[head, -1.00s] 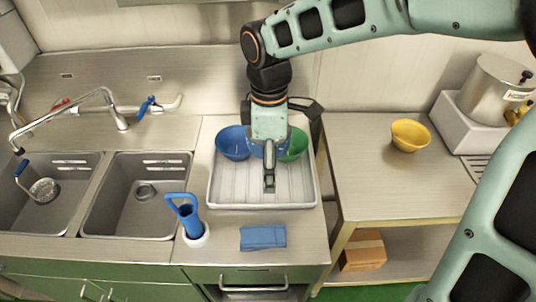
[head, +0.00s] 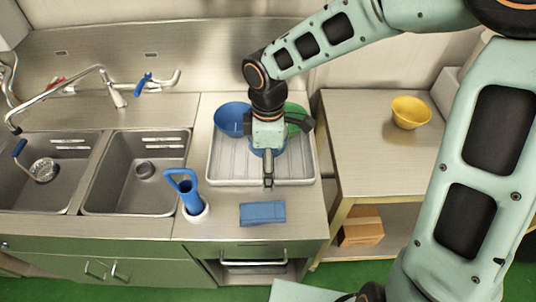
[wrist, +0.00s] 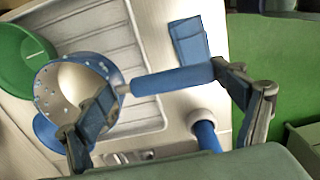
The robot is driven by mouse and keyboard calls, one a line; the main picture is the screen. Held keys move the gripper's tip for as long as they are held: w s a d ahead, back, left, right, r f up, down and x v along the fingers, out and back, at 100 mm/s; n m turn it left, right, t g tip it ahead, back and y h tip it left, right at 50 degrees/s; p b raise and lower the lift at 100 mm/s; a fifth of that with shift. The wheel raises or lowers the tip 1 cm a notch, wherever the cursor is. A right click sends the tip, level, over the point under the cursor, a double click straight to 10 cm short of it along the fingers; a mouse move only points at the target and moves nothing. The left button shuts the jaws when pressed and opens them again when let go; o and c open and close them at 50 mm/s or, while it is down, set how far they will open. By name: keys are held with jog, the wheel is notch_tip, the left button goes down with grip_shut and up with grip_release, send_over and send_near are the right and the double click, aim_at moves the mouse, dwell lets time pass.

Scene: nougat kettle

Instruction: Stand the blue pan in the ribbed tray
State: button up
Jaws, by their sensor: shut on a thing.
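The blue pan (wrist: 72,85) has a pale inside, a speckled blue rim and a blue handle. In the wrist view it lies between my fingers, with the handle running from one fingertip towards the other. In the head view only a blue part of the pan (head: 281,149) shows beneath my gripper (head: 268,172). My gripper, also in the wrist view (wrist: 165,82), is shut on the pan. The pale ribbed tray (head: 225,182) lies below, on the counter. My gripper hides much of the pan, and I cannot tell whether the pan touches the tray.
A blue bowl (head: 231,118) and a green bowl (head: 297,112) are at the tray's back. A blue utensil in a white holder (head: 196,212) and a blue cloth (head: 262,213) are in front. Sinks are left; a yellow bowl (head: 411,111) is on the right table.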

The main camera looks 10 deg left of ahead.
jog(key=shift+f+b, duration=2.9)
jog(key=shift+f, duration=0.95)
jog(key=shift+f+b, duration=0.3)
jog(key=shift+f, duration=0.15)
jog(key=o, duration=1.3)
jog(key=shift+r, duration=0.1)
notch_tip(320, 180, up, 12)
jog(key=shift+f, duration=0.1)
